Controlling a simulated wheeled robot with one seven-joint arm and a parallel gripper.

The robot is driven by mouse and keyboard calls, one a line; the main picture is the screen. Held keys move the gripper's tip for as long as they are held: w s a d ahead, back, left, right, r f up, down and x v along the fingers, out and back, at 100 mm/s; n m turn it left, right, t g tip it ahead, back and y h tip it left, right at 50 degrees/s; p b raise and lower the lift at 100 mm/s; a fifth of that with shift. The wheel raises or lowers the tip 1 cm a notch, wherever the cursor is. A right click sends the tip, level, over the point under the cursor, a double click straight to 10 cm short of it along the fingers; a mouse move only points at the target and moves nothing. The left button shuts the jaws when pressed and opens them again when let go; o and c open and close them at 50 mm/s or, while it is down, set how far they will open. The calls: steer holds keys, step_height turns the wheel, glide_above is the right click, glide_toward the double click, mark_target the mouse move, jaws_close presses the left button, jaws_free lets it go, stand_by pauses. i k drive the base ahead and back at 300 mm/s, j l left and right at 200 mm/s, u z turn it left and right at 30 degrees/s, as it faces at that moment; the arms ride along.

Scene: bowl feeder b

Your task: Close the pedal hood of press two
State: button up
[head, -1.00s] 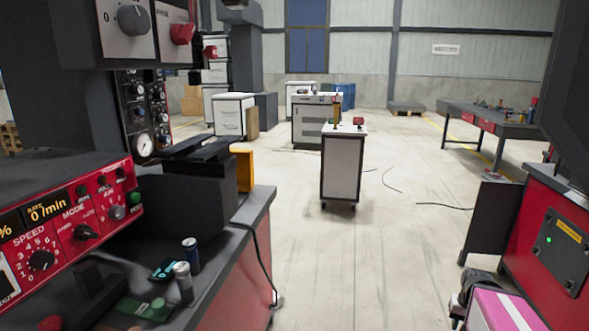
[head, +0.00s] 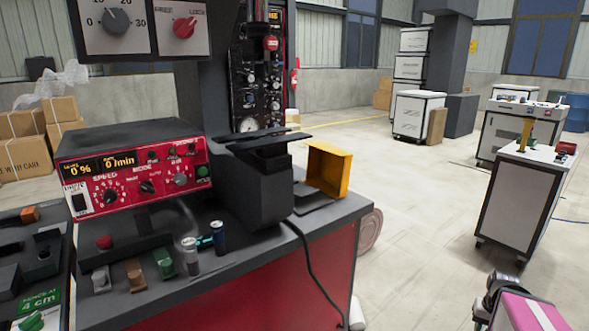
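A press (head: 250,195) with a dark body stands on a red-sided bench (head: 300,280) with a dark top. Its red control box (head: 130,165) reads "0 %" and "0 /min". A yellow hood-like shell (head: 329,168) stands at the right end of the bench top, with an open side showing and a dark flat plate (head: 314,196) in front of it. I cannot tell whether this is the pedal hood, and I see no "two" marking. My gripper is not in view. A dark rounded part and a pink, white-striped piece at the bottom right seem to be mine.
Two metal cans (head: 218,238) and several small blocks stand on the bench. A black cable (head: 315,270) hangs over its front. A white wheeled cabinet (head: 520,205) stands at the right. The pale floor (head: 420,215) between is mostly clear. Cardboard boxes (head: 30,150) lie at far left.

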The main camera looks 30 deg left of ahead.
mark_target(329, 166)
steer(key=i+l+u, duration=0.2)
steer(key=u, duration=0.3)
steer(key=i+l+u, duration=0.35)
steer(key=u, duration=0.15)
steer(key=i+l+u, duration=0.2)
steer(key=l+u, duration=0.3)
steer(key=i+l+u, duration=0.1)
steer(key=l+u, duration=0.25)
steer(key=u, duration=0.15)
steer(key=l+u, duration=0.35)
steer(key=l, duration=0.3)
steer(key=l+u, duration=0.4)
steer(key=l, duration=0.25)
steer(key=i, duration=0.05)
